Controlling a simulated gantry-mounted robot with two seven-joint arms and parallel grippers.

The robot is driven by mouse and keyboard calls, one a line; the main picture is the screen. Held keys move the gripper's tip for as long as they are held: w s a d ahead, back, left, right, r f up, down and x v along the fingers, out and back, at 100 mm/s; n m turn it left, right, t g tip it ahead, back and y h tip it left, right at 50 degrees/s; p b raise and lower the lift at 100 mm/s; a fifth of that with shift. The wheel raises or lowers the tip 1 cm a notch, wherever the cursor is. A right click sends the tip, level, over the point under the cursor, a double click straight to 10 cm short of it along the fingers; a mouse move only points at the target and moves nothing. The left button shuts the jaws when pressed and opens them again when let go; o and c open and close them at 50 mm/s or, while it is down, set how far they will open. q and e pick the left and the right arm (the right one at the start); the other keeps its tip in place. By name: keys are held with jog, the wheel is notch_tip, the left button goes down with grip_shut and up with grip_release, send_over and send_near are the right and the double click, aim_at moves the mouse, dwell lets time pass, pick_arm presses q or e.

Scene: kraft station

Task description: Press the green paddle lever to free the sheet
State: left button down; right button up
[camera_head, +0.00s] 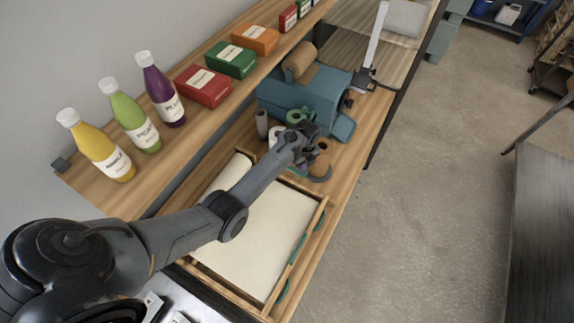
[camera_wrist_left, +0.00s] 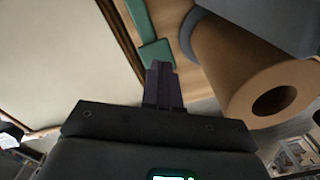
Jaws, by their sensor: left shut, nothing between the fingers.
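A cream sheet (camera_head: 258,235) lies in a wooden frame (camera_head: 309,232) on the bench; it also fills the left of the left wrist view (camera_wrist_left: 60,55). A green paddle lever (camera_wrist_left: 157,53) shows in the left wrist view beside the frame's dark corner edge. In the head view it is mostly hidden behind my left gripper (camera_head: 308,160). My left gripper's fingers (camera_wrist_left: 163,72) are shut and empty. Their tips are at the paddle's near end; I cannot tell whether they touch it. My right gripper is not in view.
A brown paper roll (camera_wrist_left: 245,75) stands close right of the fingers. A blue dispenser (camera_head: 305,98) is behind the gripper. Bottles (camera_head: 100,148) and boxes (camera_head: 203,86) line the shelf above. More green pieces (camera_head: 299,250) sit along the frame's right edge.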

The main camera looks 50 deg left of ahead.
aim_at(302, 174)
pick_arm(q)
jog(key=shift+f, duration=0.2)
dwell(0.5)
jog(key=shift+f+b, duration=1.05)
jog(key=shift+f, duration=0.25)
jog(key=shift+f+b, duration=1.35)
jog(key=shift+f, duration=0.5)
notch_tip(302, 174, up, 9)
jog(key=p, duration=0.9)
jog(key=shift+r+p, duration=0.55)
jog(key=shift+r, duration=0.5)
